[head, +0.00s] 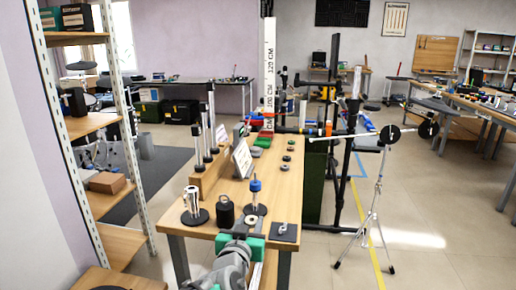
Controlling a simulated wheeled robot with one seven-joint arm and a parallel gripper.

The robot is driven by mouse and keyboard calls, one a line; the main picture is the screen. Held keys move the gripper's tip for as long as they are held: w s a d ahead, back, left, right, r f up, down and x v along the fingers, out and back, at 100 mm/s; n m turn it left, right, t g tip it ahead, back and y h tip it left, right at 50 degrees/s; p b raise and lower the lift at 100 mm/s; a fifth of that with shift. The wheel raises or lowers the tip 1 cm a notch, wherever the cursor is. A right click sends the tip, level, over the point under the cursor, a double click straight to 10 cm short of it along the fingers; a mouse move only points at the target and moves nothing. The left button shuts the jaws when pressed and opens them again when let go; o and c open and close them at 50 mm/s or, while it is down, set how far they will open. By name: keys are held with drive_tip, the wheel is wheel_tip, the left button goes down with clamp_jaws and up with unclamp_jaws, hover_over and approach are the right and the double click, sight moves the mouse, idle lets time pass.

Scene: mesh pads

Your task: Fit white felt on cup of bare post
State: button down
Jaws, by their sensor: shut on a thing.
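My gripper (242,230), with green parts on both sides, is over the near end of the wooden table (232,186). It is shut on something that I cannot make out. Just beyond it, a post with a blue top (256,188) stands upright on a dark round base. A silver post (192,200) stands on a black round base to the left. Several thin posts with dark tops (210,103) stand in a row along the table's left side. I cannot pick out the white felt, nor tell which post is the bare one.
A black weight (225,211) stands between the silver and blue-topped posts. A dark square pad (285,232) lies at the near right corner. Several dark discs (287,158) lie along the right side. A white sign (242,158) leans mid-table. A tripod stand (373,217) is right of the table.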

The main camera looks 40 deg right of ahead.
drive_tip(key=s+d+m+g+h+p, duration=0.1)
drive_tip(key=s+d+m+g, duration=0.1)
drive_tip(key=s+d, duration=0.5)
drive_tip(key=s+d+f+m+g+h+p, duration=0.1)
drive_tip(key=s+d+g, duration=0.1)
drive_tip(key=d, duration=0.8)
drive_tip(key=s+d+m+g+h+p, duration=0.1)
drive_tip(key=s+d+m+g+p, duration=0.1)
drive_tip(key=s+d, duration=0.5)
drive_tip(key=w+a+r+n+t+y, duration=0.1)
drive_tip(key=w+r+n+t+y, duration=0.3)
drive_tip(key=w, duration=0.5)
drive_tip(key=w+a+r+n+t+y, duration=0.1)
drive_tip(key=w+r+n+t, duration=0.4)
drive_tip(key=w, duration=0.3)
drive_tip(key=w+a+r+n+t+y, duration=0.1)
drive_tip(key=w+a+r+n+y, duration=0.1)
drive_tip(key=a, duration=0.4)
drive_tip(key=w+a+r+n+t+y, duration=0.2)
drive_tip(key=w+a+r+n+y, duration=0.1)
drive_tip(key=w+a+r+y, duration=0.1)
drive_tip(key=a+r+y, duration=0.1)
drive_tip(key=a+y, duration=0.1)
drive_tip(key=y, duration=0.1)
drive_tip(key=shift+w+a+r, duration=0.2)
drive_tip(key=shift+a+r, duration=0.05)
drive_tip(key=shift+r, duration=0.1)
drive_tip(key=shift+s+b, duration=0.2)
drive_tip(key=shift+b, duration=0.1)
